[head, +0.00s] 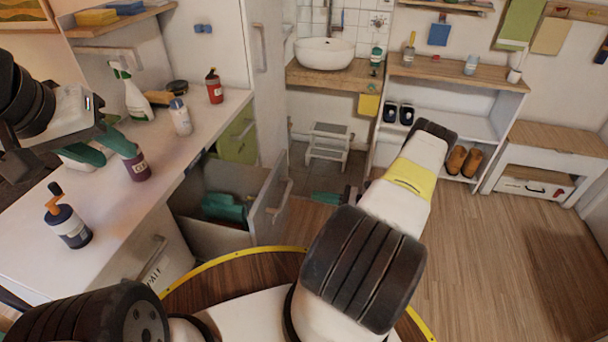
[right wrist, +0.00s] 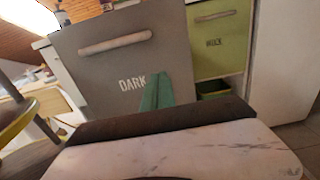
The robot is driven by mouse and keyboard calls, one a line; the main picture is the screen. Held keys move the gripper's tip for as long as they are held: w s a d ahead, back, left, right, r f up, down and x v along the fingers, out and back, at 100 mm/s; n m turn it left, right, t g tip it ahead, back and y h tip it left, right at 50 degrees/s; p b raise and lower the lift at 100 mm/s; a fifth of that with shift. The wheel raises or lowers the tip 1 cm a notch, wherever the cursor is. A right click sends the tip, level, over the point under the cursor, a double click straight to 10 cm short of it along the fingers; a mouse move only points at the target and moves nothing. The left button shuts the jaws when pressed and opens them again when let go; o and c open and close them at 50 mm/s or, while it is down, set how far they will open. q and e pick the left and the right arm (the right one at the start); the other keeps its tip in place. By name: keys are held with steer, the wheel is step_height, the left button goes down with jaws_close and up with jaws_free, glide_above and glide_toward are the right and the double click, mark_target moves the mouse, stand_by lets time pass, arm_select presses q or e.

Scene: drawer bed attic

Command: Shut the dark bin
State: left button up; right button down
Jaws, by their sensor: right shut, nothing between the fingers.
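The dark bin (head: 270,212) is a grey pull-out bin under the counter, and it stands open in the head view. Its front, handle and "DARK" label (right wrist: 132,83) face the camera in the right wrist view. A teal item (head: 224,208) lies inside it. My right gripper (head: 327,198) is shut and empty, just outside the bin front. In the right wrist view its teal fingers (right wrist: 156,91) overlap the front beside the label; I cannot tell whether they touch. My left gripper (head: 102,147) is open and empty over the counter, near a purple bottle.
A green bin (head: 239,136) sits beside the dark bin, its front also visible in the right wrist view (right wrist: 218,43). The counter (head: 120,232) holds several bottles, including a purple one (head: 137,166). A step stool (head: 328,143) stands behind. The wooden floor at right is clear.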

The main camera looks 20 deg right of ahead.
mark_target(282, 189)
steer(key=x, duration=1)
steer(key=shift+w+a, duration=0.15)
steer(key=shift+a, duration=0.05)
steer(key=shift+w+a, duration=0.1)
